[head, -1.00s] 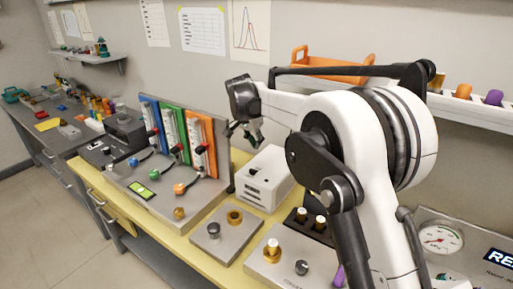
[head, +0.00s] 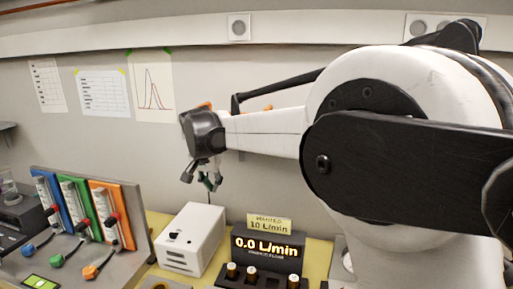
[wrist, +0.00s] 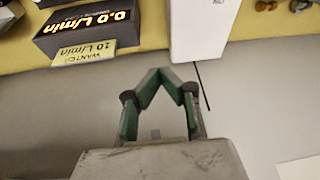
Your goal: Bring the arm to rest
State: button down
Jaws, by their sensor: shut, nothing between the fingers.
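My gripper (head: 209,183) hangs in the air at the end of my white arm, in front of the back wall and above the white box (head: 192,240) on the bench. Its green fingers also show in the wrist view (wrist: 160,78), where their tips meet with nothing between them. The fingers touch nothing. My arm reaches across the right half of the head view and hides much of what is behind it.
A black display (head: 268,250) reads 0.0 L/min, with a "WANTED 10 L/min" note (head: 269,224) on top. Blue, green and orange panels (head: 112,215) with tubes stand at left. Papers (head: 104,92) hang on the wall. Free air surrounds my gripper.

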jog(key=s+d+r+n+t, duration=0.1)
jog(key=s+d+r, duration=0.2)
jog(key=s+d, duration=0.65)
jog(key=s+d+r, duration=0.3)
jog(key=s+d, duration=0.4)
jog(key=d, duration=0.6)
jog(key=s+d+f, duration=0.3)
jog(key=s+d, duration=0.1)
jog(key=s, duration=0.2)
jog(key=s+d+f+t, duration=0.1)
jog(key=s+d+f, duration=0.2)
jog(key=s, duration=0.4)
jog(key=s+d+f+n+t, duration=0.1)
jog(key=s+d+f, duration=0.3)
jog(key=s, duration=0.3)
jog(key=shift+d+b, duration=0.35)
jog(key=c, duration=2.4)
grip_release()
jog(key=shift+f, duration=0.1)
jog(key=shift+c, duration=0.2)
